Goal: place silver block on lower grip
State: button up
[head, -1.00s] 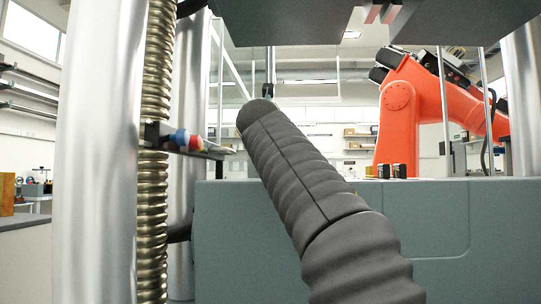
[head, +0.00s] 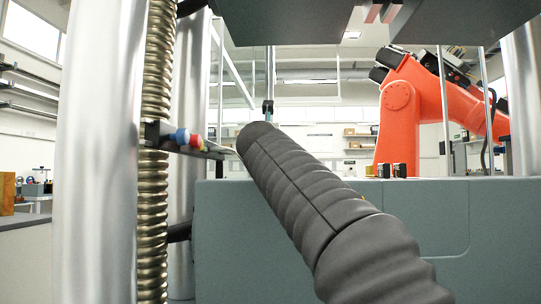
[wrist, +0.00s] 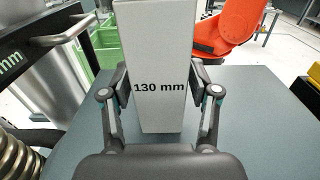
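The silver block (wrist: 155,50) is a tall light-grey box marked "130 mm". In the wrist view it stands upright between the two finger pads of my gripper (wrist: 160,84), and the pads appear to press its two sides. Its lower end is over a flat dark grey surface (wrist: 262,130); I cannot tell whether it touches. In the head view my dark ribbed arm hides most of the gripper and block. I cannot make out the lower grip in either view.
Metal columns (head: 97,150) and a threaded screw (head: 156,170) stand at the left of the head view. Reddish upper jaws (head: 382,11) hang from the crosshead. An orange robot arm (head: 399,120) is behind the grey machine base (head: 430,215). Green bins (wrist: 105,42) show in the wrist view.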

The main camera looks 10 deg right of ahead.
jog(key=shift+r, duration=0.1)
jog(key=s, duration=0.3)
jog(key=s+a+b, duration=0.1)
jog(key=s, duration=0.3)
jog(key=s+a+b, duration=0.1)
jog(key=s, duration=0.3)
jog(key=shift+a, duration=0.15)
jog(key=shift+s, duration=0.4)
jog(key=shift+s, duration=0.1)
